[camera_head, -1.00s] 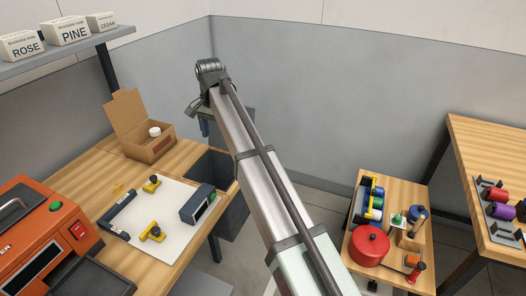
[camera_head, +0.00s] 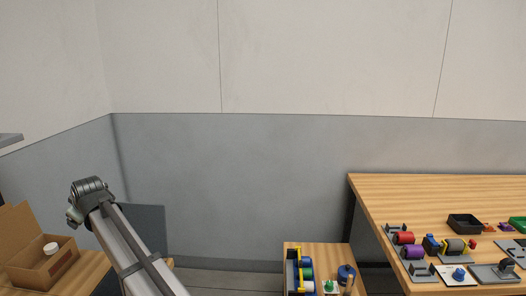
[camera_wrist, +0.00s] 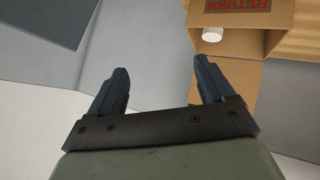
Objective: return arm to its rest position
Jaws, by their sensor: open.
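My gripper (camera_wrist: 158,82) shows in the wrist view with its two dark fingers spread wide apart and nothing between them. Beyond the right finger is an open cardboard box (camera_wrist: 272,40) with red lettering that reads RETURN, and a small white round item (camera_wrist: 212,34) in it. In the head view my arm reaches up from the bottom left, and its fingers are hidden there. The same cardboard box (camera_head: 52,268) stands left of the arm on a wooden bench, with its lid up.
A small wooden table (camera_head: 317,250) holds several spools and small parts. A larger wooden table (camera_head: 440,187) on the right carries a black tray (camera_head: 464,224), spools and fixtures. A grey-panelled wall (camera_head: 260,180) stands behind. Floor lies open between the arm and the small table.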

